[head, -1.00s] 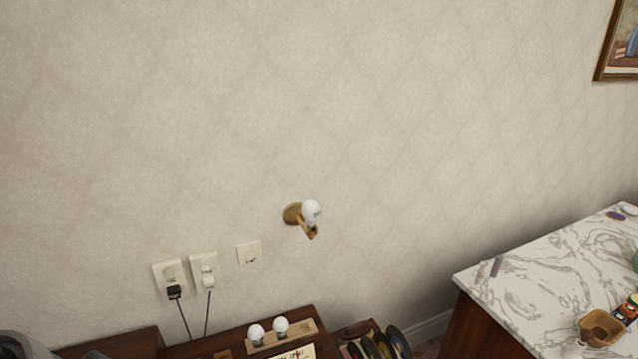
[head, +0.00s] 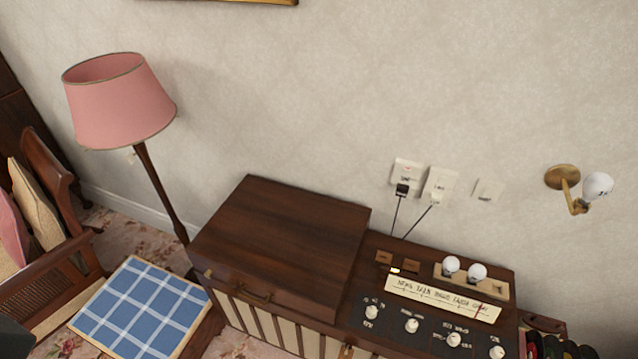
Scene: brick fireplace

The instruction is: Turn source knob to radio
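A dark wooden radio cabinet (head: 340,265) stands against the wall in the head view. Its black control panel at the front right carries several white knobs in a row: a far-left knob (head: 371,312), one to its right (head: 411,325), then another (head: 453,339), and a far-right knob (head: 497,352) near the bottom edge. The small labels above them are too small to read, so I cannot tell which is the source knob or where it points. A cream tuning dial (head: 443,297) lies behind the knobs. Neither gripper shows.
Two white bulbs sit in a wooden holder (head: 492,286) on the cabinet. A pink floor lamp (head: 118,105) stands to the left, beside a stool with a blue checked top (head: 142,305) and a wooden chair (head: 60,265). Records (head: 555,345) stand at the lower right.

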